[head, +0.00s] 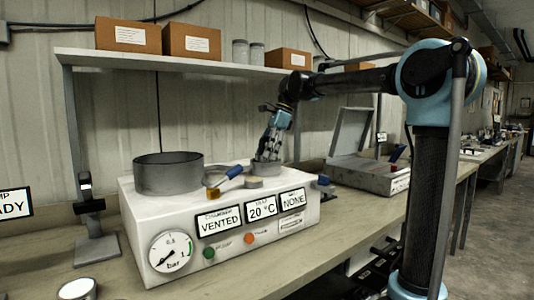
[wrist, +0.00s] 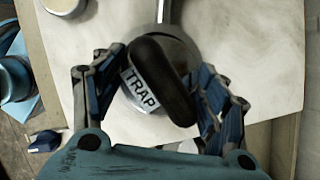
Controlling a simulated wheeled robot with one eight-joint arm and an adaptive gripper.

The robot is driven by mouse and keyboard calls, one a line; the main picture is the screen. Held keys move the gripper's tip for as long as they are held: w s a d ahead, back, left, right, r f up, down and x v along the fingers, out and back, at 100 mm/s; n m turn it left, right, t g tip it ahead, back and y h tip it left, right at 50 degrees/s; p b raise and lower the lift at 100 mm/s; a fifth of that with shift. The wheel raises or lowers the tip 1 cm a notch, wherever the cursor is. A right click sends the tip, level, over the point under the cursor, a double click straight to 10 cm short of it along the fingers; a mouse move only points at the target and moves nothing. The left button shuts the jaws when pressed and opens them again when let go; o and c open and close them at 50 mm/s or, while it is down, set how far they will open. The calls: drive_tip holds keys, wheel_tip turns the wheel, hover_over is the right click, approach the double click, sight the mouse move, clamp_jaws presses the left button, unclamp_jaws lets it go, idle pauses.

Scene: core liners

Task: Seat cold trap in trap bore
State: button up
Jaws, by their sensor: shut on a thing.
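The cold trap (wrist: 168,85) shows in the wrist view as a black rounded grip with a white TRAP label, lying slanted between my fingers. My gripper (wrist: 160,68) is shut on this grip. A round grey metal part lies beneath it; I cannot tell whether that is the trap's flange or the bore's rim. In the head view my gripper (head: 268,146) points down, just above the short grey ring of the trap bore (head: 267,168) on top of the white machine (head: 160,215). The fingers hide the trap there, so its depth in the bore cannot be told.
A wide grey chamber (head: 168,174) stands left on the machine. A blue-handled brass valve (head: 226,177) and a small tan disc (head: 253,183) are close to the bore. The panel reads VENTED, 20 °C and NONE. A shelf (head: 200,63) with boxes (head: 190,40) hangs above; an open case (head: 365,172) stands right.

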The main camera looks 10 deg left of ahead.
drive_tip(key=o, duration=1.4)
drive_tip(key=shift+r, duration=0.15)
drive_tip(key=v, duration=1.1)
drive_tip(key=shift+w+d+r, duration=0.15)
drive_tip(key=shift+d+r, duration=0.05)
drive_tip(key=shift+r, duration=0.15)
